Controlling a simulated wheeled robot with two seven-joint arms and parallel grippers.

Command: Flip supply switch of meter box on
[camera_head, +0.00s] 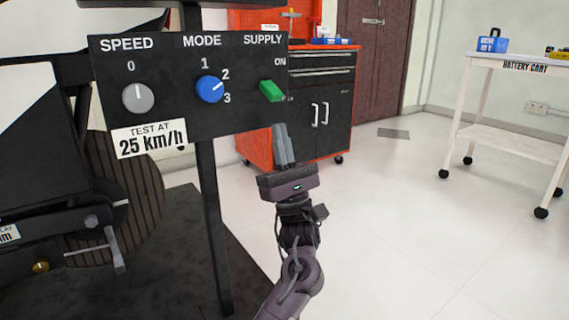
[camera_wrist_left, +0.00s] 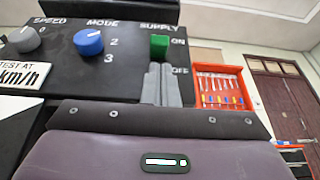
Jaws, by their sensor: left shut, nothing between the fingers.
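The black meter box (camera_head: 190,118) stands on a post at the left, with SPEED, MODE and SUPPLY controls. The green supply switch (camera_head: 271,91) is at its right end, below the ON label. In the left wrist view the green switch (camera_wrist_left: 159,46) sits level with ON, above the OFF label. My left gripper (camera_head: 280,128) is shut and empty, just below the switch, fingers pointing up. In the left wrist view its fingertips (camera_wrist_left: 161,68) are just under the switch and cover part of the box near OFF. Contact cannot be told. My right gripper is not in view.
The grey speed knob (camera_head: 138,98) and blue mode knob (camera_head: 209,89) are left of the switch. A red tool cabinet (camera_head: 262,140) stands behind the box. A white battery cart (camera_head: 510,64) is at the right. The floor between is clear.

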